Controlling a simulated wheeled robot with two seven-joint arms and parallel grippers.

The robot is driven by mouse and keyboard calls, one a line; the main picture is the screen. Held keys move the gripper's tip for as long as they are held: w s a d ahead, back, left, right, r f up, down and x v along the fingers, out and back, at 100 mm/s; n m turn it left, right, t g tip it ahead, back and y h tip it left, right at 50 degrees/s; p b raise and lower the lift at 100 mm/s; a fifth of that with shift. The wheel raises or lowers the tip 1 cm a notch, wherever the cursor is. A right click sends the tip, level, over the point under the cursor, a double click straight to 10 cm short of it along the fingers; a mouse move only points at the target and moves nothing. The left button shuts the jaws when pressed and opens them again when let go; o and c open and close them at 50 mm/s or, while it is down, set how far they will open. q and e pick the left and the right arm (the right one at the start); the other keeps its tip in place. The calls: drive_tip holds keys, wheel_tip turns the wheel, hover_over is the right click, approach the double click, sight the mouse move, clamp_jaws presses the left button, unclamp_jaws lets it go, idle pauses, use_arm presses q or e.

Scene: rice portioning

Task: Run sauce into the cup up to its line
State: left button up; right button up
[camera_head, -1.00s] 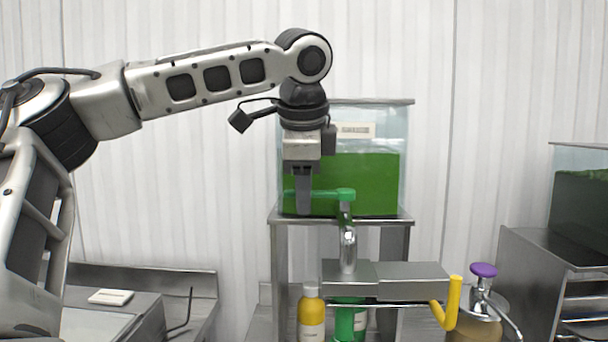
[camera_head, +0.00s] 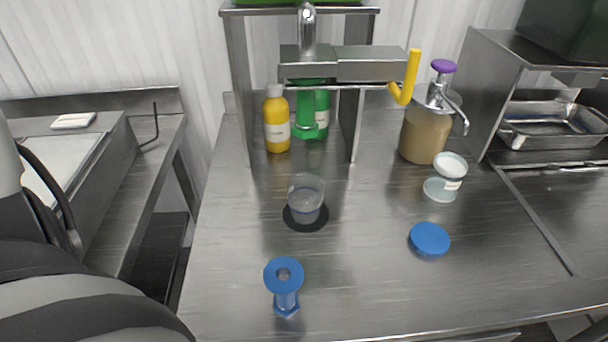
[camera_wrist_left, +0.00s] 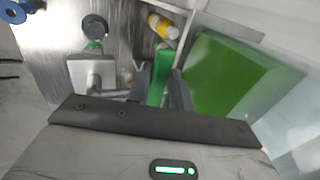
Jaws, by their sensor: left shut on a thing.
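The clear cup (camera_head: 305,196) stands upright on a round black mat (camera_head: 292,222) on the steel table. A faint band shows around it; I cannot tell any sauce in it. The metal tap (camera_head: 308,32) rises above a steel block at the back. Its green lever (camera_wrist_left: 159,76) shows in the left wrist view between the fingers of my left gripper (camera_wrist_left: 161,90), which is shut on it. The green sauce tank (camera_wrist_left: 222,75) is beside it. The head view shows only part of my left arm. My right gripper is not in view.
A yellow bottle (camera_head: 277,122) and a green flanged piece (camera_head: 307,112) stand under the steel stand. The front middle is mostly clear.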

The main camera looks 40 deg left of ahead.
use_arm(q)
drive_tip(key=d+n, duration=0.1)
drive_tip(key=n, duration=0.1)
drive_tip(key=s+n+g+y, duration=0.1)
drive_tip(key=n, duration=0.1)
drive_tip(key=shift+s+d, duration=0.15)
drive_tip(key=shift+d, duration=0.25)
idle(7.2)
